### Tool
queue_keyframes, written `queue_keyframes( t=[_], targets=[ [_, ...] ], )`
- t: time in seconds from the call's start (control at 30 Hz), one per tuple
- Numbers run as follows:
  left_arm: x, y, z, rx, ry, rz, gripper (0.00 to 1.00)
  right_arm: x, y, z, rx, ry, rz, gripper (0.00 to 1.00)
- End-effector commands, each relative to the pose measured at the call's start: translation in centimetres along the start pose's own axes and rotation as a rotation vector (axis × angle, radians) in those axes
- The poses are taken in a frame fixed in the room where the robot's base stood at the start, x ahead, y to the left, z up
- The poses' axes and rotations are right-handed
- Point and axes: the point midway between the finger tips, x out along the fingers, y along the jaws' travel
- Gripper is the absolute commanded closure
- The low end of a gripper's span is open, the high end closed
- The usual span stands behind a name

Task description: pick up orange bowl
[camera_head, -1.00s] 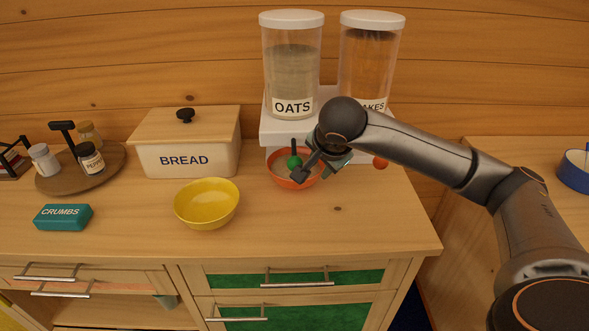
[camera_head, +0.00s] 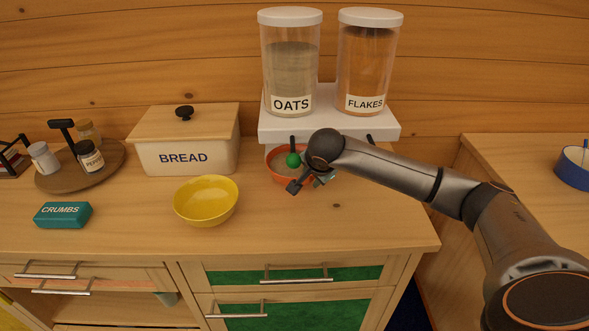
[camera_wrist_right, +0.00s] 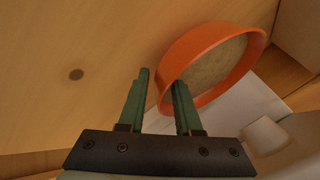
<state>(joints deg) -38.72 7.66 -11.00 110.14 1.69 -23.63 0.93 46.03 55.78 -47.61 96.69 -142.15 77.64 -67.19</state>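The orange bowl (camera_head: 276,176) stands on the counter under the OATS dispenser (camera_head: 291,70), with greyish-beige contents. My right gripper (camera_head: 307,186) is over the bowl's front right side and hides part of it. In the right wrist view, my right gripper (camera_wrist_right: 162,78) is open, with two green fingers apart. The orange bowl (camera_wrist_right: 205,45) lies at their tips. Its wall shows between the fingers, and the right finger overlaps the rim. I cannot tell whether either finger touches it. My left gripper is out of view.
A yellow bowl (camera_head: 206,202) and a bread box (camera_head: 187,157) stand to the left. The counter in front is clear.

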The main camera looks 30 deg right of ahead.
Motion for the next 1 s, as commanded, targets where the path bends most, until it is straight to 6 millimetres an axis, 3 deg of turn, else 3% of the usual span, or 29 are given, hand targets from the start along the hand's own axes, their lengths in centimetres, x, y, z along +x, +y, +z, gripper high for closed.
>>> queue_keyframes(
  t=[0.3,0.6,1.0],
  targets=[
    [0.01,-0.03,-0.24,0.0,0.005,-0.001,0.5,0.5,-0.01,0.03,0.0,-0.001,-0.001,0.68],
    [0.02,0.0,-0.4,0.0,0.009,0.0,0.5,0.47,0.0,0.03,0.0,-0.001,-0.001,1.0],
    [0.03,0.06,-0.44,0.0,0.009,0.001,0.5,0.44,-0.03,0.04,0.0,-0.001,-0.001,1.0]
  ],
)
